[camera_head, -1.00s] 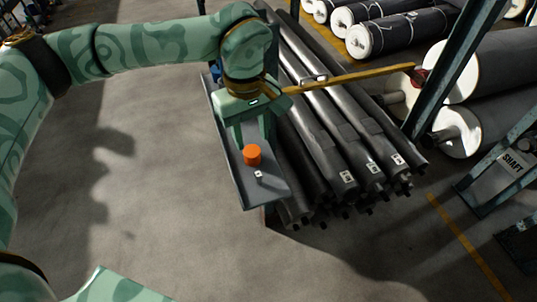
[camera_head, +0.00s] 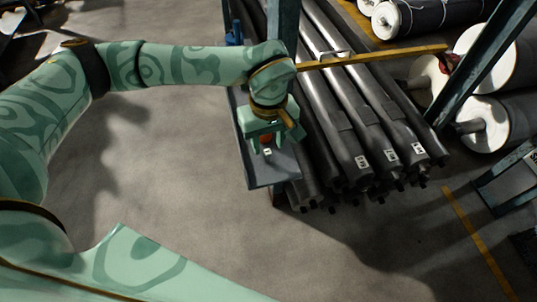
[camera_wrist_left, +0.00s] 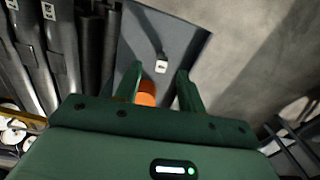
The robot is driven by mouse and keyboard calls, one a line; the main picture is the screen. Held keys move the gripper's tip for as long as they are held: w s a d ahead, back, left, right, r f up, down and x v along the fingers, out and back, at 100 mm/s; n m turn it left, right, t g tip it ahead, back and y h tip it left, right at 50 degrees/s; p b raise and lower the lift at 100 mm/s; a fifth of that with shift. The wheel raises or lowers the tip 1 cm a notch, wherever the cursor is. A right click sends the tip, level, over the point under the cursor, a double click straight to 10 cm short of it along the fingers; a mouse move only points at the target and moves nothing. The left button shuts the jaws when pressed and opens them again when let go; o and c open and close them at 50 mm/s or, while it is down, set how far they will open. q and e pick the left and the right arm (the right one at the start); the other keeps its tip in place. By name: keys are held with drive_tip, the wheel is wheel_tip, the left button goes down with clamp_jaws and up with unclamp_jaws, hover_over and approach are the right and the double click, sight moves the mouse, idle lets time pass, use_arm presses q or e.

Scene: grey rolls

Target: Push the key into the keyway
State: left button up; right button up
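I cannot make out a key or a keyway for certain. An orange cylinder (camera_head: 266,138) is on a narrow grey tray (camera_head: 272,179), mostly hidden by my left gripper (camera_head: 265,143). In the left wrist view the cylinder (camera_wrist_left: 147,93) shows between the two green fingers of the gripper (camera_wrist_left: 160,72), nearer the left one. The fingers are apart, with a gap on the right side. A small white tag (camera_wrist_left: 160,67) with a dark stem lies on the tray just past the fingertips. My right gripper is not in view.
A stack of long dark grey rolls (camera_head: 345,115) lies right beside the tray. A yellow bar (camera_head: 375,57) crosses above them, and blue-grey rack posts (camera_head: 283,35) stand close to the arm. Large white-ended rolls (camera_head: 488,125) are at the right.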

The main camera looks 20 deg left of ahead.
sight(268, 152)
use_arm(q)
wheel_tip(268, 152, down, 3)
drive_tip(key=shift+a+b, duration=0.1)
drive_tip(key=shift+b, duration=0.2)
drive_tip(key=shift+r, duration=0.1)
clamp_jaws()
